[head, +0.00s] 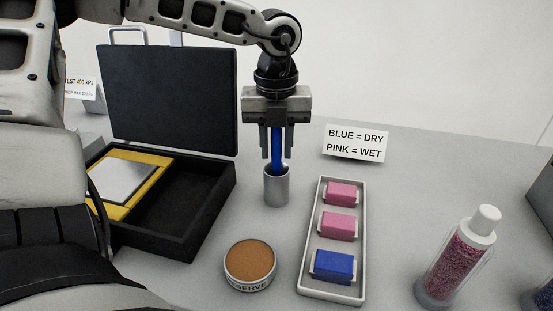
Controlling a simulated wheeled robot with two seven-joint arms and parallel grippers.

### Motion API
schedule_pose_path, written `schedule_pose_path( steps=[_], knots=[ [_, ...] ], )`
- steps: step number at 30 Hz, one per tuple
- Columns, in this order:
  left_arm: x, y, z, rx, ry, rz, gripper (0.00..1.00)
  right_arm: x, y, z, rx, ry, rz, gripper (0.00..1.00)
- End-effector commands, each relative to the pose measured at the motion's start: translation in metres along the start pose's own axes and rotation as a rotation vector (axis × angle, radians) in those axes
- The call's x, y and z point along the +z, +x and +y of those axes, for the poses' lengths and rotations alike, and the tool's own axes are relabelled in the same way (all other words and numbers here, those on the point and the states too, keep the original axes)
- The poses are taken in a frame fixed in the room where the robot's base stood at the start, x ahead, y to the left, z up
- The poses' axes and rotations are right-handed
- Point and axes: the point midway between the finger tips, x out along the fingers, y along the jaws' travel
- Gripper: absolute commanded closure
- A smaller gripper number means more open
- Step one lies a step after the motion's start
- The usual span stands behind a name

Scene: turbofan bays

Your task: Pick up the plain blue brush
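A plain blue brush (277,150) stands upright in a small grey metal cup (276,188) on the table, in the middle of the head view. Only its blue handle shows; its lower end is hidden inside the cup. My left gripper (276,152) points straight down over the cup, with one finger on each side of the handle. The fingers are close to the handle, but I cannot tell whether they press on it. The top of the handle is hidden by the gripper body. My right gripper is not in view.
An open black case (190,212) with a yellow-framed plate stands left. A round "RESERVE" tin (250,262) is in front. Right are a white tray (312,280) with two pink blocks and a blue one, a "BLUE = DRY, PINK = WET" sign (356,143), and a clear bottle (458,255) of pink beads.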

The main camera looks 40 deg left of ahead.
Motion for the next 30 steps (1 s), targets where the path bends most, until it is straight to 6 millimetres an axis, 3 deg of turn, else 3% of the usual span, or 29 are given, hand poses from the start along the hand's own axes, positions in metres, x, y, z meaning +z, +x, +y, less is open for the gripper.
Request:
schedule_pose_path(
  steps=[1,3,14,24,30],
  knots=[
    [0.0,0.0,0.0,0.0,0.0,0.0,0.87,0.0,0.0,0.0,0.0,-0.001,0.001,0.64],
    [0.0,0.0,0.0,0.0,0.0,0.0,1.0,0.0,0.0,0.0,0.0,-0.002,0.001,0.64],
    [0.001,-0.007,-0.001,-0.002,0.0,-0.003,1.0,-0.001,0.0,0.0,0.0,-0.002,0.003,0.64],
    [0.001,-0.071,-0.001,-0.003,0.0,-0.005,1.0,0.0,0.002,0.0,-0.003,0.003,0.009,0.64],
    [0.0,-0.096,-0.001,0.0,0.001,-0.001,1.0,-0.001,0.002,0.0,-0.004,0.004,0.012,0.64]
  ],
)
